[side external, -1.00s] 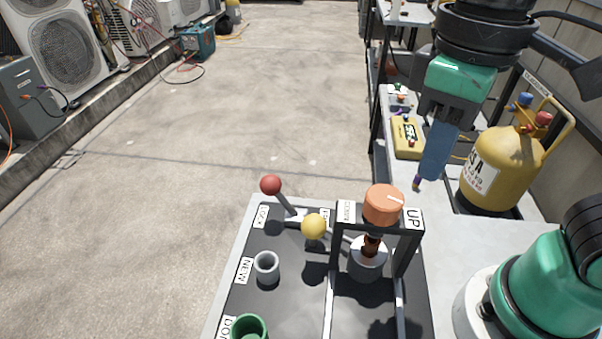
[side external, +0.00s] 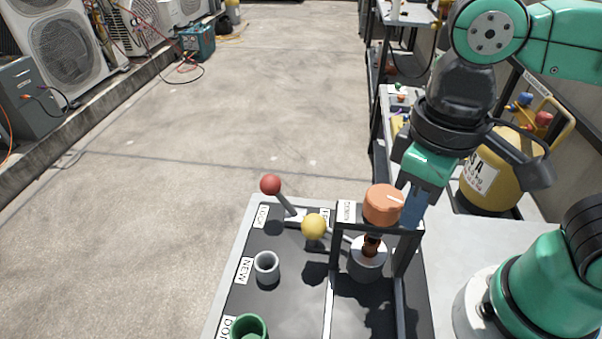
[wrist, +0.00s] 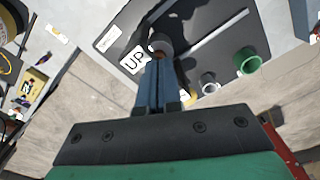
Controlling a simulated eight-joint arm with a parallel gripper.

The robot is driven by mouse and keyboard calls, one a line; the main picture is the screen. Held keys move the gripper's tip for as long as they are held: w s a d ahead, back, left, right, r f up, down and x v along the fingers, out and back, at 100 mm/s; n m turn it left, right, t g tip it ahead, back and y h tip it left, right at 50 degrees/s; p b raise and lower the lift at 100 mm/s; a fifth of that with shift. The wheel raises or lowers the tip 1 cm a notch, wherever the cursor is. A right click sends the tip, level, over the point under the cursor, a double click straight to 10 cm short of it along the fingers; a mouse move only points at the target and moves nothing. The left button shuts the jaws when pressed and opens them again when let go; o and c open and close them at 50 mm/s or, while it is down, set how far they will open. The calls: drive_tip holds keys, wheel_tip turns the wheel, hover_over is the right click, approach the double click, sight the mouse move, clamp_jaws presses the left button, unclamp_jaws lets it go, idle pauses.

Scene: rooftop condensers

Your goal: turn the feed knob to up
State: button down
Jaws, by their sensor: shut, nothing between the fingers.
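The orange feed knob (side external: 382,206) sits on top of a dark frame (side external: 337,240) on the panel. A pale pointer line on its top points to the right. The label at the frame's left end reads DOWN (side external: 347,211). The UP label shows in the wrist view (wrist: 133,60) but is hidden behind my gripper in the side view. My gripper (side external: 410,222) points down with its blue fingers shut and empty, close to the knob's right side. I cannot tell if they touch. In the wrist view the fingers (wrist: 158,65) cover most of the knob area.
A grey cylinder with a brown stem (side external: 368,257) stands under the frame. To the left are a red-ball lever (side external: 270,185), a yellow ball (side external: 314,226), a grey cup (side external: 266,267) and a green cup (side external: 249,328). A yellow gas cylinder (side external: 490,170) stands behind my arm.

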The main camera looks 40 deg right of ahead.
drive_tip(key=shift+w, duration=0.3)
drive_tip(key=shift+w+d, duration=0.15)
drive_tip(key=shift+d, duration=0.45)
idle(0.5)
drive_tip(key=shift+s+d, duration=0.15)
drive_tip(key=shift+s, duration=0.2)
wheel_tip(320, 180, up, 6)
idle(0.5)
